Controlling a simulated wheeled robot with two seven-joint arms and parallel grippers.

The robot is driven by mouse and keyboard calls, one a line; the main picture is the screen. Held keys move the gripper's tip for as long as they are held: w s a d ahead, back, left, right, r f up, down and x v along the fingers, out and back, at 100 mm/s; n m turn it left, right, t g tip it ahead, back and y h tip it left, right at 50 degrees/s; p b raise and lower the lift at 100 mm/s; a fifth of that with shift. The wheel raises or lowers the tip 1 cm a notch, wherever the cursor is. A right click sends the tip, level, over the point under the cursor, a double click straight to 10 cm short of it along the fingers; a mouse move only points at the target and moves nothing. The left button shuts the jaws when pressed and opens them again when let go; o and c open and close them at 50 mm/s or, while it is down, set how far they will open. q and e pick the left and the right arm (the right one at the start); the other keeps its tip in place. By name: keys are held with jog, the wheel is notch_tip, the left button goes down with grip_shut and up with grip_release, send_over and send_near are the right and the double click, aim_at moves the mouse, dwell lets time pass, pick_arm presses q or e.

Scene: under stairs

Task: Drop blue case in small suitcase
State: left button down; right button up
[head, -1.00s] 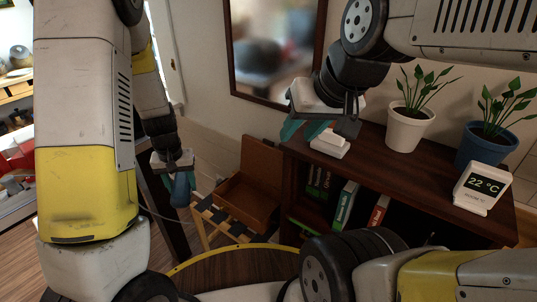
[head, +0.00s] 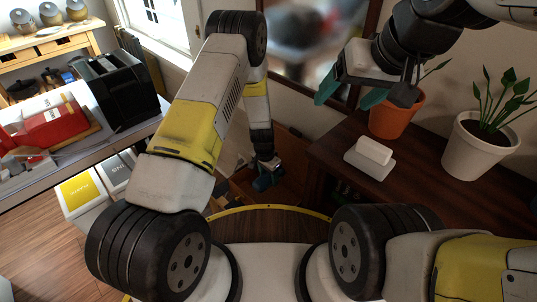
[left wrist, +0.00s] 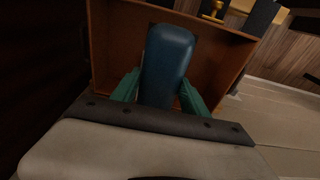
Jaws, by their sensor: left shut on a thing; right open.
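The blue case (left wrist: 168,62) is held between the teal fingers of my left gripper (left wrist: 160,92) in the left wrist view. In the head view my left gripper (head: 266,163) is small and partly behind my own arm, with the blue case (head: 267,181) below it. The small suitcase (left wrist: 118,42) is brown and open; the blue case appears in front of its interior. In the head view the suitcase (head: 291,148) is partly hidden by my arm. Whether the case touches the suitcase cannot be told. My right gripper (head: 350,94) is open and empty above the dark shelf.
A dark wooden shelf (head: 345,128) at right holds a white device (head: 370,158), an orange pot (head: 396,117) and a white pot (head: 482,142). At left a table carries a black appliance (head: 117,88) and a red object (head: 48,122). White boxes stand below it.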

pick_arm(q)
jog(key=shift+f, duration=2.9)
jog(key=shift+c, duration=2.4)
grip_release()
jog(key=r, duration=0.7)
jog(key=shift+s+a+r, duration=0.35)
jog(key=shift+r, duration=0.05)
